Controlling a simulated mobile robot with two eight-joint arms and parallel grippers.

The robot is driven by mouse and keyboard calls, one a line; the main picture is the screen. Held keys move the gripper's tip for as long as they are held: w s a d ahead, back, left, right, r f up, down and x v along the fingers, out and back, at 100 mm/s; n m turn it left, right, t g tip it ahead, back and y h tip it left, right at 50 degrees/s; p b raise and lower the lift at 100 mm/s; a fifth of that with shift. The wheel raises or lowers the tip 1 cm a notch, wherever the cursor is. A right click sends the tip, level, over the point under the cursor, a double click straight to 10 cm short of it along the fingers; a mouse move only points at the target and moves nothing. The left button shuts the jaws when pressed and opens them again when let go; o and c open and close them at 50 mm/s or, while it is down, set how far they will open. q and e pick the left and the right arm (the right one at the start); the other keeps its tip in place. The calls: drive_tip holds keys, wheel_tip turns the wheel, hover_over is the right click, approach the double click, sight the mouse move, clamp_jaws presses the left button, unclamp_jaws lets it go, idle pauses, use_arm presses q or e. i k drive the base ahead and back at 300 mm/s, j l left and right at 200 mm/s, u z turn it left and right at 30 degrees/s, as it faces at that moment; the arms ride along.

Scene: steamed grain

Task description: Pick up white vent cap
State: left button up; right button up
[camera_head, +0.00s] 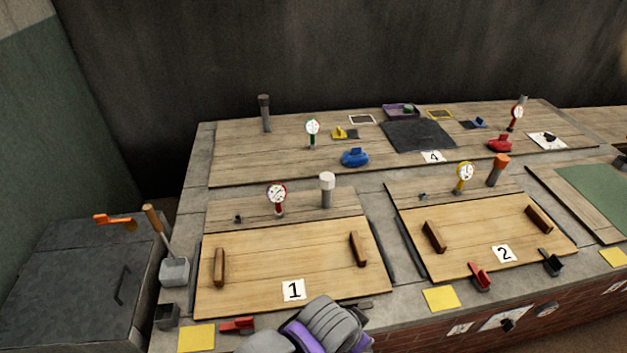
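The white vent cap (327,176) sits on top of a short grey pipe (327,198) behind the wooden lid marked 1 (285,262). It stands upright, just right of a red-rimmed gauge (277,194). A grey and purple part of my own arm shows at the bottom middle, in front of lid 1 and well apart from the cap. I cannot tell which arm it belongs to. No gripper fingers are visible.
Lid 1 has two wooden handles (219,267). An orange-capped pipe (498,170) and a yellow gauge (464,173) stand behind lid 2 (480,240). A blue object (355,157) lies behind the white cap. A grey scoop (174,271) with a wooden handle is at left.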

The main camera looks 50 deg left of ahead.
sight(327, 179)
drive_tip(key=u, duration=1.55)
drive_tip(key=i+l, duration=0.1)
drive_tip(key=l, duration=0.3)
drive_tip(key=i+l, duration=0.1)
drive_tip(key=l, duration=0.3)
drive_tip(key=i+l+u, duration=0.1)
drive_tip(key=l+u, duration=0.55)
drive_tip(key=l, duration=0.15)
drive_tip(key=u, duration=1.4)
